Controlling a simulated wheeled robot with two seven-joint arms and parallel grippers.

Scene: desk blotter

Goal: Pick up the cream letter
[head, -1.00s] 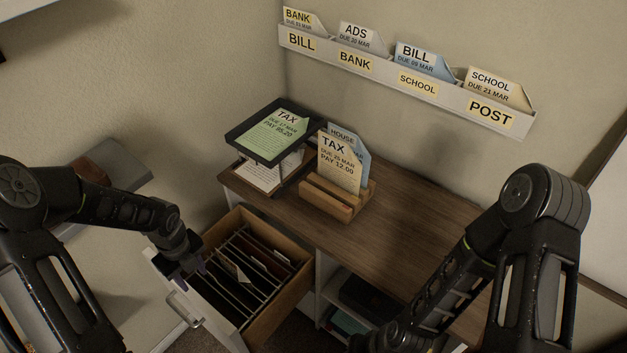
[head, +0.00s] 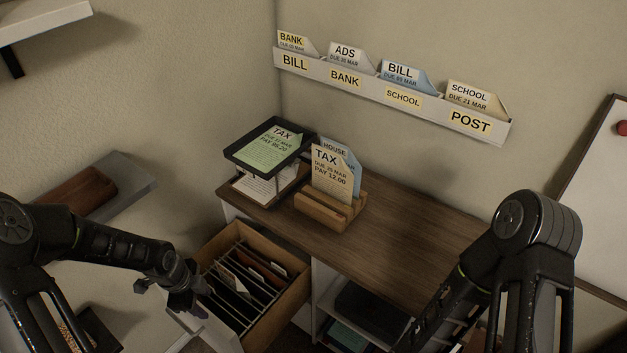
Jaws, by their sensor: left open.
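A cream letter (head: 325,178) marked TAX, due 25 Mar, pay 12.00, stands upright in a wooden letter holder (head: 322,214) on the desk. A blue letter (head: 354,165) marked HOUSE stands behind it, partly hidden. My left gripper (head: 184,306) is open and empty by the front of the open drawer, well below and left of the cream letter. My right arm comes in at the lower right; its gripper is outside the picture.
A black two-level tray (head: 236,156) with a green TAX letter (head: 268,148) stands left of the holder. A wall rack (head: 360,86) holds several letters. The drawer (head: 292,300) is open with dividers. The desk's right side (head: 430,222) is clear.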

